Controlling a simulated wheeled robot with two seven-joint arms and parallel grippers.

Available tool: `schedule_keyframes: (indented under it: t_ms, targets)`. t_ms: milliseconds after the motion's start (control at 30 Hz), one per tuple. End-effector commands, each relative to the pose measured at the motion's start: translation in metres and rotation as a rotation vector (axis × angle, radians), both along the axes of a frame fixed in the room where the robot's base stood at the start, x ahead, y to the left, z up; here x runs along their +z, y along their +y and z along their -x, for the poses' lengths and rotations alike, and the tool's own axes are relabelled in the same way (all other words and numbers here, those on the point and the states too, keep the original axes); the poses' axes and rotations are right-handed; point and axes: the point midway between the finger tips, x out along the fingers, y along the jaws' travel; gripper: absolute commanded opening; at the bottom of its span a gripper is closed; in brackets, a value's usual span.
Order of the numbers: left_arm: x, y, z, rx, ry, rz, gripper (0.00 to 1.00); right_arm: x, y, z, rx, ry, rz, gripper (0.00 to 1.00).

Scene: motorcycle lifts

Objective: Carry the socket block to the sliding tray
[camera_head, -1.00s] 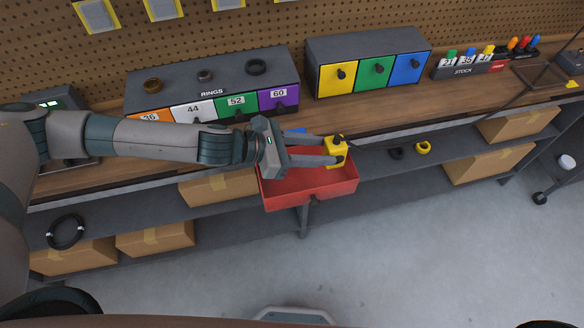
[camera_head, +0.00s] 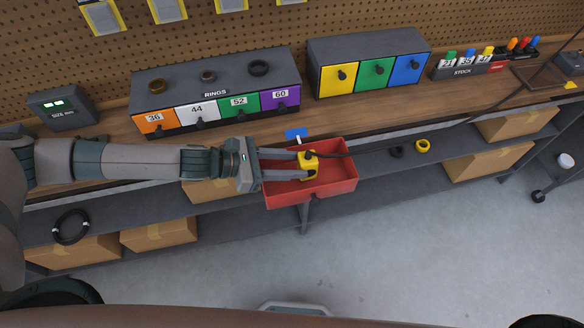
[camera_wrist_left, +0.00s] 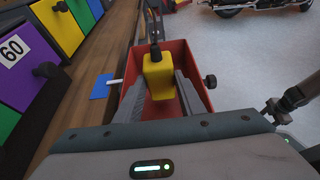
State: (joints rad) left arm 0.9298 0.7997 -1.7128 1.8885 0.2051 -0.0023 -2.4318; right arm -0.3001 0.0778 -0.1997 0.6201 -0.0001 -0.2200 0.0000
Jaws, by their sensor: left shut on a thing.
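The socket block is a small yellow block (camera_head: 309,164) with a black knob-like top and a dark cable. My left gripper (camera_head: 308,168) is shut on it, one finger on each side. The block also shows between the fingers in the left wrist view (camera_wrist_left: 159,76). The sliding tray looks to be the red open box (camera_head: 325,190) at the bench front; its rim shows in the wrist view (camera_wrist_left: 201,92). The block is over the tray's left part in the head view; I cannot tell whether it touches the floor. My right gripper is not in view.
Behind are the rings cabinet (camera_head: 215,95) and a cabinet with yellow, green and blue doors (camera_head: 370,65). Cardboard boxes sit on the lower shelf.

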Motion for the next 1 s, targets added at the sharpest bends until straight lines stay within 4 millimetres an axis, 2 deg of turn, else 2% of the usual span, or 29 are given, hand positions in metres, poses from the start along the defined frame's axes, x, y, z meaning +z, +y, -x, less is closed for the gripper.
schedule_keyframes:
  t_ms: [233, 633, 667, 733, 1000]
  targets:
    - [-0.024, -0.001, 0.000, 0.000, 0.000, 0.002, 0.00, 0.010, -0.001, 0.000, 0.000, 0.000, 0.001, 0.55]
    - [-0.029, 0.000, 0.000, 0.000, -0.001, 0.002, 0.00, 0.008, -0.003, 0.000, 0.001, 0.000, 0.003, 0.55]
    - [-0.030, 0.000, 0.000, 0.001, 0.000, 0.000, 0.38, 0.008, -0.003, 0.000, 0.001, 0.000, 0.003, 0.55]
    - [-0.029, 0.000, 0.000, 0.001, -0.001, 0.001, 0.54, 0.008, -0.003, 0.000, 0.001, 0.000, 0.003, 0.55]
    - [-0.029, 0.000, 0.000, 0.001, -0.001, 0.001, 0.54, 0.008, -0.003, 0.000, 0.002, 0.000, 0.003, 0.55]
